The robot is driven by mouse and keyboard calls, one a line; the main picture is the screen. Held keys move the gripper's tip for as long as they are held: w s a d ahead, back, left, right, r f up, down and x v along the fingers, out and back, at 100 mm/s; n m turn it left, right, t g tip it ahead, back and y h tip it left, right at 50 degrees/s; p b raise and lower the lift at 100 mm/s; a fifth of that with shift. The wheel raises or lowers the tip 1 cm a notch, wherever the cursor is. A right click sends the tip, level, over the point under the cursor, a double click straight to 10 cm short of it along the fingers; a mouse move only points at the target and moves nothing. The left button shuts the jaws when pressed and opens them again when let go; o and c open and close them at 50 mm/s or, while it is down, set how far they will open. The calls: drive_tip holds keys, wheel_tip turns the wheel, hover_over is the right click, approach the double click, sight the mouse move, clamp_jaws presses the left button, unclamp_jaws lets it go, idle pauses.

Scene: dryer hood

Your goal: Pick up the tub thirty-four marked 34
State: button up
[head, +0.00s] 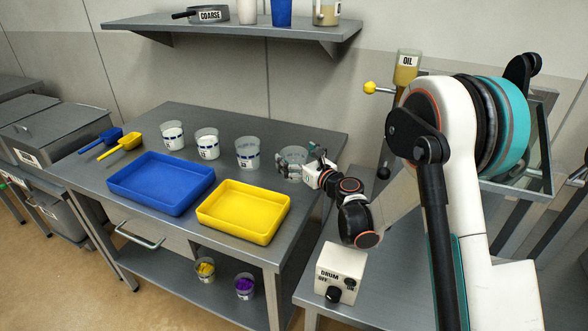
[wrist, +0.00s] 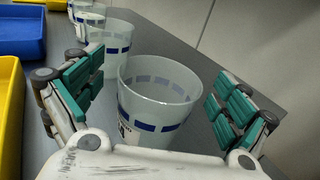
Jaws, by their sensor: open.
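A clear tub with a blue band (wrist: 158,90) stands upright on the steel table, between the two spread fingers of my gripper (wrist: 162,84). My gripper is open, with green pads on both sides of the tub and a gap showing at each side. A white label low on the tub is mostly hidden, so I cannot read its number. In the head view the same tub (head: 294,156) is the rightmost of the row, partly covered by my gripper (head: 300,168). Similar tubs (head: 248,153), (head: 207,144) and (head: 172,135) stand to its left, with labels too small to read.
A blue tray (head: 160,184) and a yellow tray (head: 243,212) lie in front of the tubs. Blue and yellow scoops (head: 124,144) lie at the left. A wall shelf (head: 240,29) hangs behind. A drum control box (head: 340,271) stands at the right on another surface.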

drive_tip(key=shift+w+a, duration=0.35)
drive_tip(key=shift+w, duration=0.2)
drive_tip(key=c, duration=1.2)
drive_tip(key=shift+o, duration=0.2)
drive_tip(key=shift+r, duration=0.1)
